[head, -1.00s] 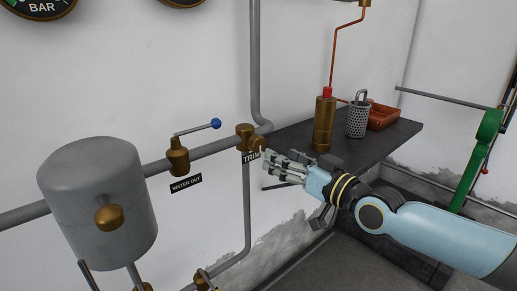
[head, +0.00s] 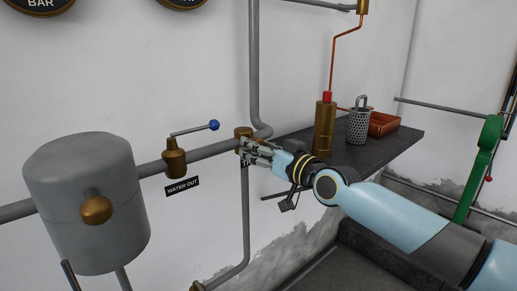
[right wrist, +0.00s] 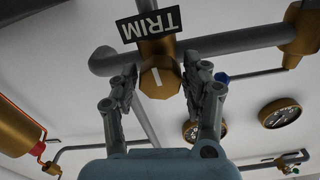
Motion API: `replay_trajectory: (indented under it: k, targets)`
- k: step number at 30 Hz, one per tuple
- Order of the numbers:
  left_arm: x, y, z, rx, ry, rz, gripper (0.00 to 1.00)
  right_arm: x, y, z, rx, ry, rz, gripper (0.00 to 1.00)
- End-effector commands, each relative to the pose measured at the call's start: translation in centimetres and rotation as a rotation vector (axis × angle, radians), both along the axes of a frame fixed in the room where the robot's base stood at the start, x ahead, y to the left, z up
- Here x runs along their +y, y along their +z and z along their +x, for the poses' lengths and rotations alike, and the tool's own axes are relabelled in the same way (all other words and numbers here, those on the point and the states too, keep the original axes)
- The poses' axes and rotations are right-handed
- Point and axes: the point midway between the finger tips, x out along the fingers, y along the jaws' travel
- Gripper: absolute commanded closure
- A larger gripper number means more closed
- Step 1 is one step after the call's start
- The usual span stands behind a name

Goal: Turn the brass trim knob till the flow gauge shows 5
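The brass trim knob (right wrist: 160,77) has a white line on its face and sits beside the black TRIM label (right wrist: 148,24), which looks upside down in the right wrist view. My right gripper (right wrist: 160,82) is open, with one finger on each side of the knob and a small gap showing on both sides. In the head view the right gripper (head: 246,151) reaches the brass fitting (head: 243,133) and hides the knob and most of the label. Two round gauges, one left (right wrist: 191,130) and one right (right wrist: 280,113), show in the right wrist view; their readings are too small to tell. My left gripper is not in view.
A grey tank (head: 82,190) and a blue-tipped valve lever (head: 195,128) are to the left. A dark shelf (head: 385,151) at right holds a brass bottle (head: 324,130), a perforated canister (head: 357,127) and an orange tray (head: 384,124). A grey pipe (head: 246,215) runs below the fitting.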

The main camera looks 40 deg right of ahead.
Motion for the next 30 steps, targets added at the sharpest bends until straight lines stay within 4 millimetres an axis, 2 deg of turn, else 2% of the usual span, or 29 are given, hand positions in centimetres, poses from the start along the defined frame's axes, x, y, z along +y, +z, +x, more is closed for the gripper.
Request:
replay_trajectory:
  k: [1,6,9,16,23,24,28,30]
  targets:
    - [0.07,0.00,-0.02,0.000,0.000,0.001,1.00,0.00,-0.01,-0.01,0.000,0.000,0.000,0.61]
    - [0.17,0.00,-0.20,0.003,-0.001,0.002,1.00,-0.01,-0.01,-0.02,0.000,0.000,0.000,0.83]
    - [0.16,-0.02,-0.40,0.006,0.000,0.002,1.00,-0.01,-0.02,-0.02,0.000,0.000,0.000,0.93]
    - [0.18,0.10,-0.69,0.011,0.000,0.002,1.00,-0.01,-0.01,-0.03,0.011,0.000,0.125,0.93]
    - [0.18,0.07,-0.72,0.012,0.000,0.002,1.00,-0.01,-0.05,-0.03,0.011,0.000,0.130,0.93]
    - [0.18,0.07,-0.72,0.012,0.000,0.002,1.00,-0.01,-0.05,-0.03,0.011,0.000,0.130,0.56]
    - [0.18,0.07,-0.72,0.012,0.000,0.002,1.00,-0.01,-0.05,-0.03,0.011,0.000,0.130,0.39]
    - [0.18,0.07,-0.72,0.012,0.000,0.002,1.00,-0.01,-0.04,-0.03,0.011,0.000,0.129,0.38]
